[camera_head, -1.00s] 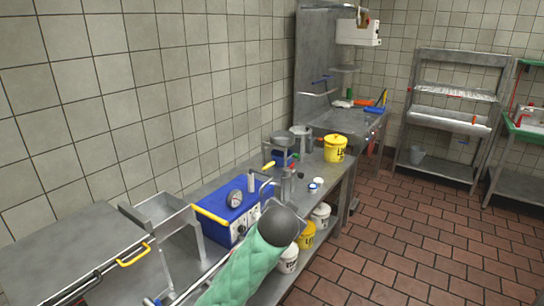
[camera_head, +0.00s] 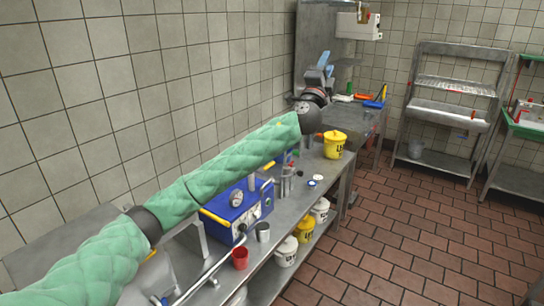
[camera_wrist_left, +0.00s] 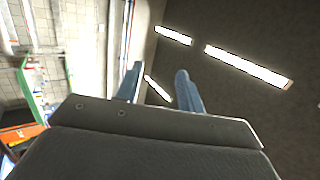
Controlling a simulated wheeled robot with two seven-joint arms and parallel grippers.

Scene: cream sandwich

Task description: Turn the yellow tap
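What looks like the yellow tap (camera_head: 268,165) is a small yellow lever beside the blue machine (camera_head: 236,215), just under the lower edge of my left sleeve, which partly hides it. My left arm stretches across the counter, over and past the machine. My left gripper (camera_head: 321,72) is raised beyond the tap, near the back steel panel, with its blue fingers pointing up. In the left wrist view the two fingers (camera_wrist_left: 160,88) stand apart with nothing between them, and ceiling lights show behind. My right gripper is not in view.
A yellow bucket (camera_head: 334,145) stands on the counter. A red cup (camera_head: 240,258) and a metal cup (camera_head: 263,232) are near the front edge. White and yellow buckets (camera_head: 304,231) sit on the lower shelf. The tiled floor (camera_head: 400,240) to the right is clear.

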